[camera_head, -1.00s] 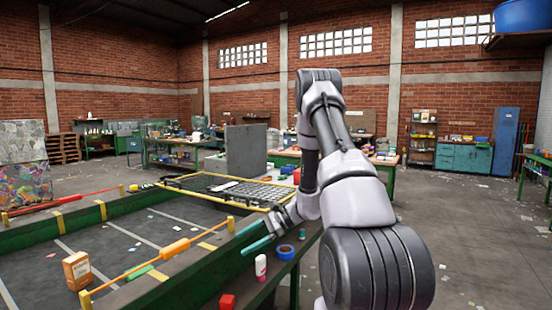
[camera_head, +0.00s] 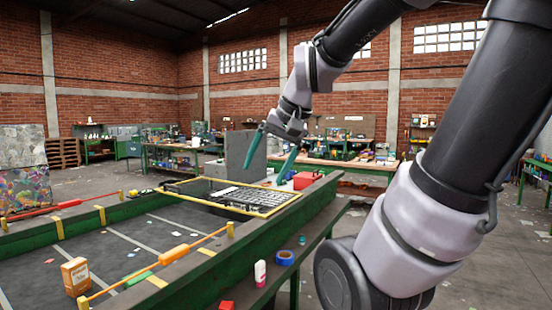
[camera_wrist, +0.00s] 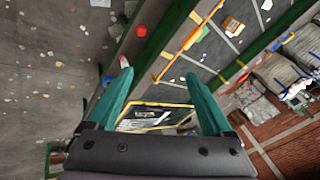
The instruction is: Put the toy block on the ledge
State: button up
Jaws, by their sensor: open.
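My gripper (camera_head: 262,177) is open and empty, raised above the far part of the belt frame. Its teal fingers are spread apart in the wrist view (camera_wrist: 159,74). A green piece (camera_head: 137,279) lies by the orange bar on the belt. Which of these is the toy block I cannot tell for sure. My gripper is far from both.
A white-and-pink bottle (camera_head: 260,273) and a blue tape roll (camera_head: 285,257) stand on the ledge. An orange carton (camera_head: 75,276) stands on the belt (camera_head: 120,243). A yellow-edged tray (camera_head: 262,212) and a red box (camera_head: 305,180) are farther back.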

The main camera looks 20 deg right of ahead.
jog(key=shift+s+d+r+n+t+h, duration=0.25)
jog(key=shift+s+r+t, duration=0.25)
jog(key=shift+s, duration=0.25)
jog(key=shift+s+d+r+n+t+h, duration=0.15)
jog(key=shift+s+d+r+t+h, duration=0.2)
jog(key=shift+s+r, duration=0.3)
